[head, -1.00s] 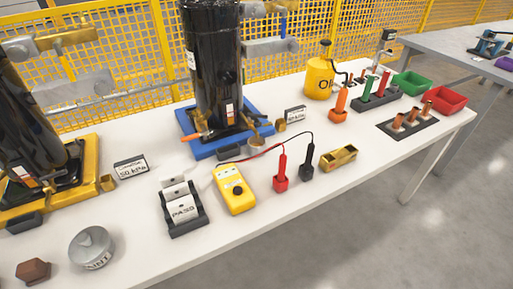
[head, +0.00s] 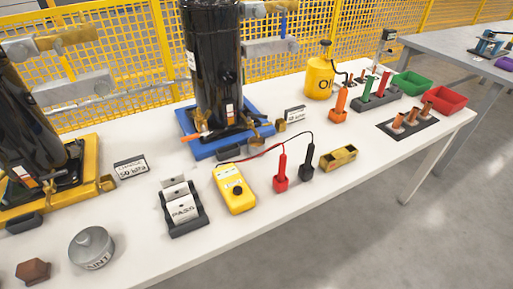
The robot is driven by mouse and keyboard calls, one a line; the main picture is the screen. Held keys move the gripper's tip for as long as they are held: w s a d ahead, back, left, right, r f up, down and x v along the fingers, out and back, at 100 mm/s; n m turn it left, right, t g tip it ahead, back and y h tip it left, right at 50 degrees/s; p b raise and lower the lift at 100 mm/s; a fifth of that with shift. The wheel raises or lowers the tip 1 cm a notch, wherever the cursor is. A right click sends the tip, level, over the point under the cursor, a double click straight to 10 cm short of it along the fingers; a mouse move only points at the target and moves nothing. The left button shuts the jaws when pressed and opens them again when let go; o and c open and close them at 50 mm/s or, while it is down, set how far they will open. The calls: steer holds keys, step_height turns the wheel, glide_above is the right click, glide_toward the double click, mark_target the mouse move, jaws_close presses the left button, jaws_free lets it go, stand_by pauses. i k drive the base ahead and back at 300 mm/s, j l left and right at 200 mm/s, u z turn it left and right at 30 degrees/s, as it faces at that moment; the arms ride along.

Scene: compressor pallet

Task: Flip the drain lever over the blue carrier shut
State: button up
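The blue carrier (head: 247,140) stands on the white bench, in the upper middle of the head view, with a tall black compressor (head: 214,70) upright on it. A lever with an orange handle (head: 190,138) sticks out to the left, low over the carrier's front left part. Brass fittings (head: 254,116) sit at the carrier's right side. I cannot tell for sure from this distance whether the lever is open or shut. My gripper is not in view.
A yellow carrier (head: 92,150) with another black compressor stands at the left. In front are a PASS flip holder (head: 183,210), a yellow meter (head: 235,190) with red (head: 282,172) and black probes (head: 307,160), and a grey can (head: 92,248). The front bench edge is mostly clear.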

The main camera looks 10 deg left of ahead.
mark_target(248, 114)
steer(key=i+j, duration=0.15)
steer(key=j, duration=0.25)
steer(key=i+j, duration=0.15)
steer(key=j, duration=0.25)
steer(key=i+j, duration=0.15)
steer(key=j, duration=0.25)
steer(key=i+j, duration=0.15)
steer(key=j, duration=0.25)
steer(key=z, duration=0.05)
